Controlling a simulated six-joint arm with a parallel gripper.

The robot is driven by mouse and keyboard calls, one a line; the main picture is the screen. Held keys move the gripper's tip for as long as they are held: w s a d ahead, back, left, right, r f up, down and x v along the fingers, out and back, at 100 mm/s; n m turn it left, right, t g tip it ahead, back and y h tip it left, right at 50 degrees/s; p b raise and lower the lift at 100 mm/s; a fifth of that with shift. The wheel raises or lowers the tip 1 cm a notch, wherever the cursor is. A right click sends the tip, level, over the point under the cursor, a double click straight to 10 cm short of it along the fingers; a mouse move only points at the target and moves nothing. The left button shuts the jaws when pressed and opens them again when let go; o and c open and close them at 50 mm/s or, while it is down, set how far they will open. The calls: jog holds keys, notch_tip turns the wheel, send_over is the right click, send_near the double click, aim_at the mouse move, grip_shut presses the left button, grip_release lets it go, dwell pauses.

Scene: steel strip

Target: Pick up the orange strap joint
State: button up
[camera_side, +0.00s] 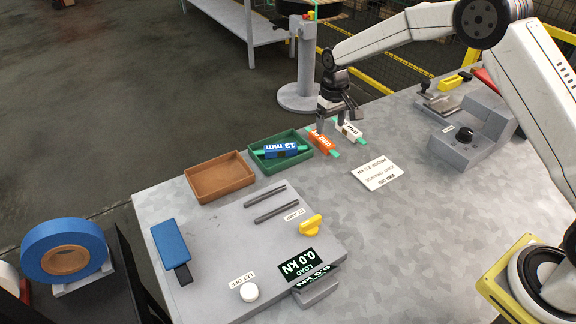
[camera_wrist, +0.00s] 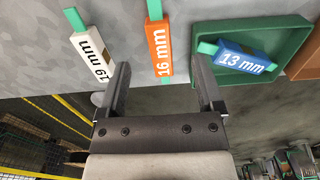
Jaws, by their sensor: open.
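The orange strap joint (camera_side: 321,142) lies on the table, with a green strap end showing. In the wrist view the orange joint (camera_wrist: 158,50) reads "16 mm" and has green ends above and below. My gripper (camera_side: 338,122) is over the orange joint in the side view and partly covers the view around it. In the wrist view my gripper (camera_wrist: 164,78) is open, its two fingers either side of the orange joint's lower end, with nothing held. I cannot tell the exact height of the fingers above the table.
A white "19 mm" joint (camera_wrist: 92,55) lies left of the orange one in the wrist view. A blue "13 mm" joint (camera_side: 280,149) rests in the green tray (camera_side: 259,168), close to the right finger. A brown tray (camera_side: 221,196) and a label card (camera_side: 377,176) are nearby.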

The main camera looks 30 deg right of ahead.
aim_at(329, 145)
jog(key=shift+f, duration=0.85)
jog(key=shift+s+d+f, duration=0.15)
jog(key=shift+f, duration=2.45)
grip_shut()
